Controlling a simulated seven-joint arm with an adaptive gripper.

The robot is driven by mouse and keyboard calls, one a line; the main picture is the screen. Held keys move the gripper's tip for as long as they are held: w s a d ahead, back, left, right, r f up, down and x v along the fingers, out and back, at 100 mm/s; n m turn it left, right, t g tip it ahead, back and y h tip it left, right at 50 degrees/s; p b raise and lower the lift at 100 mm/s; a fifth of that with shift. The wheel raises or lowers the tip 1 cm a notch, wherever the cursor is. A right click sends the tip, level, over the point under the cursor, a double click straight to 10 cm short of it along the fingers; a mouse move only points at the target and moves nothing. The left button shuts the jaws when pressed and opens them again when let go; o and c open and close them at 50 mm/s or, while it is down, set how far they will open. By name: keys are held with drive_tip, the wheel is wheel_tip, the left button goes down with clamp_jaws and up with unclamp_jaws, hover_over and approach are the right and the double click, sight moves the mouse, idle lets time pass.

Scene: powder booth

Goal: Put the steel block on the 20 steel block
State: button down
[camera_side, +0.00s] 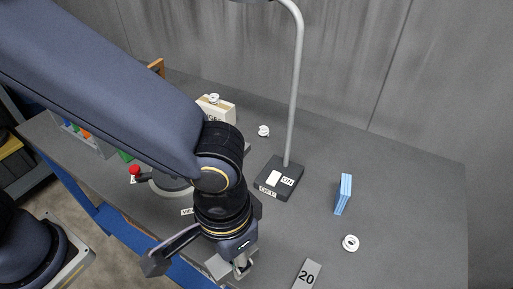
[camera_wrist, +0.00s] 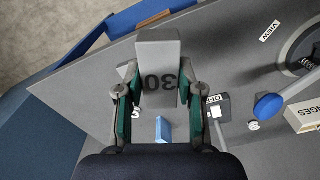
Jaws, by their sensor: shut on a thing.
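A steel block (camera_wrist: 158,50) marked 30 is held between the fingers of my gripper (camera_wrist: 159,82) in the wrist view. In the side view my gripper (camera_side: 240,264) points down near the table's front edge, and the held block (camera_side: 217,266) shows partly beside it. The 20 steel block (camera_side: 307,274) lies on the table to the right of my gripper, cut off by the bottom of the picture. I cannot make out the 20 block in the wrist view.
A lamp base (camera_side: 279,179) with a tall pole stands behind my gripper. A box (camera_side: 218,108) and a red knob (camera_side: 134,170) are farther left.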

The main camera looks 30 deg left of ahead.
drive_tip(key=w+d+f, duration=0.4)
drive_tip(key=w+d, duration=0.1)
drive_tip(key=d, duration=0.3)
hover_over(307, 277)
wheel_tip(307, 277, down, 6)
drive_tip(key=shift+r, duration=0.2)
drive_tip(key=shift+f, duration=1.55)
drive_tip(key=shift+f, duration=0.15)
drive_tip(key=c, duration=0.7)
unclamp_jaws()
